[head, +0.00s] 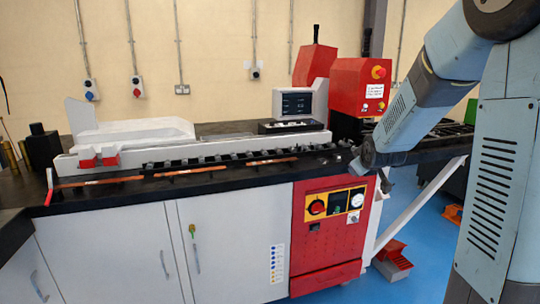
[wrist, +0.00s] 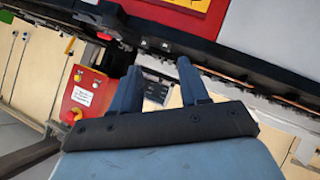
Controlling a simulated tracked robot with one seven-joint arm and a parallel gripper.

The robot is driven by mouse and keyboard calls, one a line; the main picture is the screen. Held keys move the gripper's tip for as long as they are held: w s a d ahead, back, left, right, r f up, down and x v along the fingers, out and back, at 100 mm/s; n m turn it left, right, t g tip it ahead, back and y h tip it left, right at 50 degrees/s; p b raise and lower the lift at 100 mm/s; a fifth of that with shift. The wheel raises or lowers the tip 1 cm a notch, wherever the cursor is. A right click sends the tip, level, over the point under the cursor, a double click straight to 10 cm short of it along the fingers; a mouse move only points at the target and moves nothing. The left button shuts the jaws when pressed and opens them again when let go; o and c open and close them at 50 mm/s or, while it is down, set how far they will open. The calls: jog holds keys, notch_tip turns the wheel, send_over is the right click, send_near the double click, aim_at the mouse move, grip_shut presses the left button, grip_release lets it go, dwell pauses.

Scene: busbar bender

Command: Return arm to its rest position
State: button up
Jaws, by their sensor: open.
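My arm comes in from the right in the head view and bends down toward the bench's front edge. My gripper (wrist: 157,90) shows in the wrist view with two blue fingers standing well apart and nothing between them. In the head view the arm's lower end is near the right part of the bench top, in front of the red control housing (head: 360,88); the fingers are too small to make out there. The busbar bender bench (head: 110,238) has a black top with copper bars (head: 195,169) lying along its front.
A monitor and keyboard (head: 290,127) stand at the back of the bench. A red panel (head: 328,235) with a dial and gauge is below my arm. Blue floor (head: 425,270) is clear in front.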

jog(key=s+a+r+m+g, duration=0.1)
jog(key=s+r+m+g, duration=0.1)
jog(key=s, duration=1)
jog(key=s+a+r+m+g, duration=0.1)
jog(key=s+a+r+m, duration=0.1)
jog(key=s, duration=1)
jog(key=s+a+r+m+g, duration=0.2)
jog(key=s+r, duration=0.1)
jog(key=s, duration=0.9)
jog(key=shift+r+g+y, duration=0.15)
jog(key=shift+g+y, duration=0.15)
jog(key=shift+y, duration=0.1)
jog(key=shift+a, duration=0.2)
